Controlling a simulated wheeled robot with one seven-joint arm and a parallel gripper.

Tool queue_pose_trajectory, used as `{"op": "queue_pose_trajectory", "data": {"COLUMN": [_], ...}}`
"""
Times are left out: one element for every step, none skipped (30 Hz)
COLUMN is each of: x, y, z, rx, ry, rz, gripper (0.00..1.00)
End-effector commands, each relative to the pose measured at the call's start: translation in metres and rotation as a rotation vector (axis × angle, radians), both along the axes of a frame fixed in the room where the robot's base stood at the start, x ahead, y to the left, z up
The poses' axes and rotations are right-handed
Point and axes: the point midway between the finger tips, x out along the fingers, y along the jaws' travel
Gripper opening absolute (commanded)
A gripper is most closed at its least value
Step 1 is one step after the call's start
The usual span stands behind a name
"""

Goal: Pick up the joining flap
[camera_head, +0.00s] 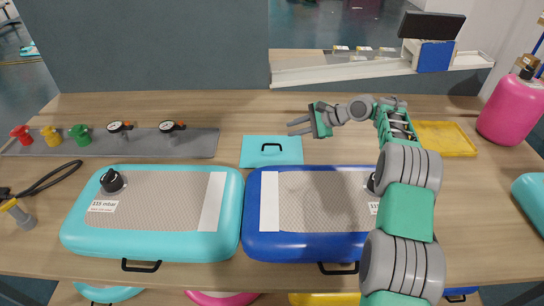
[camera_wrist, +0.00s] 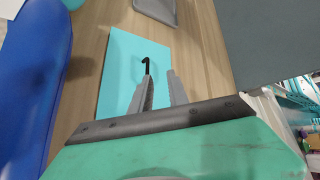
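The joining flap looks to be the flat turquoise sheet (camera_head: 287,157) with a black loop handle (camera_head: 271,147), lying on the wooden table behind the two inflatable tracks. My gripper (camera_head: 290,128) is above and to the right of the handle in the head view, fingers pointing left. In the wrist view the sheet (camera_wrist: 118,68) lies beyond my gripper (camera_wrist: 161,82), and the handle (camera_wrist: 147,66) shows just past the left fingertip. The two fingers are apart with nothing between them. I cannot tell how high they are above the sheet.
A turquoise track (camera_head: 160,205) and a blue track (camera_head: 315,210) fill the front of the table. A grey rail (camera_head: 190,142) with gauges and coloured valves lies left. A yellow tray (camera_head: 445,138) and pink cylinder (camera_head: 515,110) stand right. Bare table lies behind the sheet.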

Motion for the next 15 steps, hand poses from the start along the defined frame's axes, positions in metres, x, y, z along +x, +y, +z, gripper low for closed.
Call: {"op": "queue_pose_trajectory", "data": {"x": [0.001, 0.0, -0.001, -0.002, -0.004, -0.004, -0.004, -0.003, -0.002, -0.001, 0.0, 0.002, 0.003, 0.004, 0.006], "y": [-0.002, -0.002, -0.002, -0.001, -0.001, 0.001, 0.003, 0.006, 0.01, 0.014, 0.018, 0.022, 0.026, 0.03, 0.036], "z": [-0.024, -0.031, -0.039, -0.043, -0.047, -0.05, -0.052, -0.053, -0.056, -0.058, -0.06, -0.062, -0.064, -0.066, -0.068], "rx": [0.054, 0.081, 0.112, 0.129, 0.143, 0.155, 0.16, 0.163, 0.164, 0.164, 0.164, 0.163, 0.163, 0.163, 0.162], "ry": [0.047, 0.072, 0.099, 0.116, 0.13, 0.141, 0.149, 0.151, 0.152, 0.153, 0.153, 0.153, 0.153, 0.153, 0.153], "rz": [-0.012, -0.019, -0.026, -0.029, -0.031, -0.032, -0.033, -0.033, -0.033, -0.033, -0.033, -0.033, -0.033, -0.033, -0.032], "gripper": [0.21, 0.21, 0.21, 0.21, 0.21, 0.21, 0.21, 0.21, 0.21, 0.21, 0.21, 0.21, 0.21, 0.21, 0.21]}}
